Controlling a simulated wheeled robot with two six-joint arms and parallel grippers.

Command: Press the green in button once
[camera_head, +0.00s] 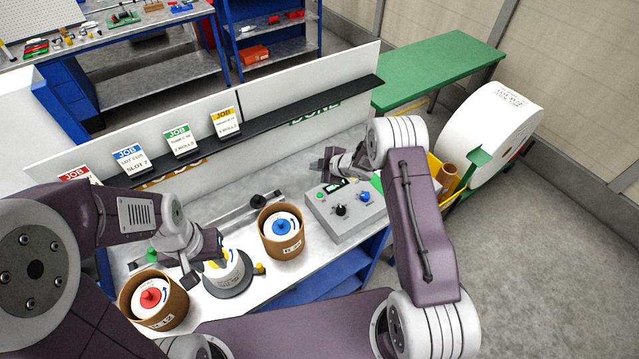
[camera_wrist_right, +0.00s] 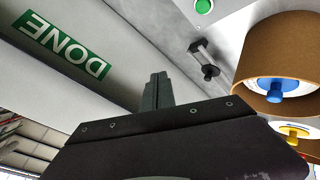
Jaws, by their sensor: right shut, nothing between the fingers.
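A light grey control box (camera_head: 348,212) stands at the right end of the bench. It has a green button (camera_head: 320,195) at its left, a small display, a black knob (camera_head: 341,210) and a blue knob (camera_head: 364,197). More green shows at its right edge, partly behind my right arm. My right gripper (camera_head: 327,165) is shut and empty, behind the box and apart from it. In the right wrist view its fingertips (camera_wrist_right: 158,82) point up, and a green button (camera_wrist_right: 203,6) shows at the top edge. My left gripper (camera_head: 213,250) is over a white roll; its jaw opening is unclear.
A cardboard tub with a blue knob (camera_head: 282,232) stands left of the box, and another with a red knob (camera_head: 153,301) at the front left. Job cards (camera_head: 178,140) stand on the black ledge (camera_head: 280,107). A green table (camera_head: 440,70) is behind.

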